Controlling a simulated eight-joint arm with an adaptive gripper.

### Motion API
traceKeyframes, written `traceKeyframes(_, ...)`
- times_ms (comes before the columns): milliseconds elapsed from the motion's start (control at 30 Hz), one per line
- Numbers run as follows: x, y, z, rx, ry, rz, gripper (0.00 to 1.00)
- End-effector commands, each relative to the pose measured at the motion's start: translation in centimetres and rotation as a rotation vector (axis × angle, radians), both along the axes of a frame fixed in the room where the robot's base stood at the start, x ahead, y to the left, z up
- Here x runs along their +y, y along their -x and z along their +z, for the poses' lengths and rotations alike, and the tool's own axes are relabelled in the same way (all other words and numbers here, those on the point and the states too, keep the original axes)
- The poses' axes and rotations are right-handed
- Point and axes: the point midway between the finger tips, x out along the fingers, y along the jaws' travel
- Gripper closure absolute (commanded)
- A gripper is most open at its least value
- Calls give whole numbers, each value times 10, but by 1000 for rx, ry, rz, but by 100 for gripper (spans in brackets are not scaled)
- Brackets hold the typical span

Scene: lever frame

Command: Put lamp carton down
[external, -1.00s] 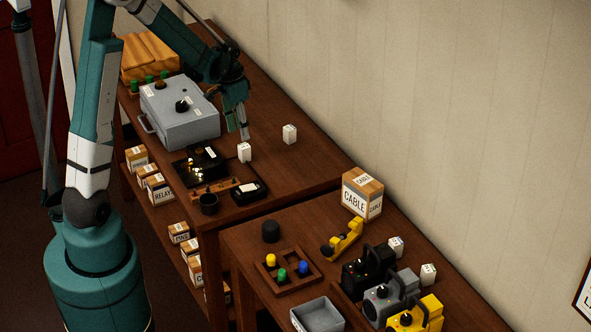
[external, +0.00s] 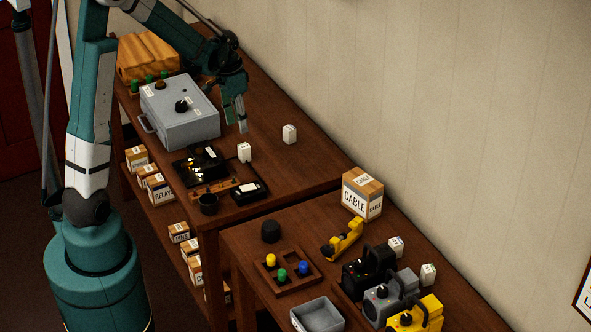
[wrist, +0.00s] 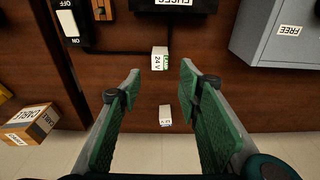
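Two small white lamp cartons stand on the far bench. One (external: 244,152), marked 24 V in the wrist view (wrist: 159,60), is beside the black fuse unit. The other (external: 290,134), apparently marked 6 V in the wrist view (wrist: 165,116), stands nearer the wall. My gripper (external: 237,124) hangs above the bench beside the grey box. In the wrist view its green-padded fingers (wrist: 160,78) are wide apart with nothing held between them. Both cartons show in the gap, beyond the fingers and apart from them.
A grey box (external: 180,112) marked FREE is close beside my gripper. The black fuse unit (external: 200,164) and an ON/OFF switch (external: 249,190) are in front. A CABLE carton (external: 361,195) and two more white cartons (external: 396,247) (external: 428,275) stand on the near bench.

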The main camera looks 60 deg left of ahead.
Motion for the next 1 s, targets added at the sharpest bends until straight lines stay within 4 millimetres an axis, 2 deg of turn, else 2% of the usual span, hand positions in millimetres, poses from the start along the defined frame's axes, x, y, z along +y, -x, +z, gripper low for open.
traceKeyframes(367,-1,0,1,-1,-1,0,65)
traceKeyframes(567,-12,1,12,-11,-6,0,65)
traceKeyframes(767,-39,4,37,-38,-21,1,65)
traceKeyframes(1000,-80,13,72,-84,-40,2,65)
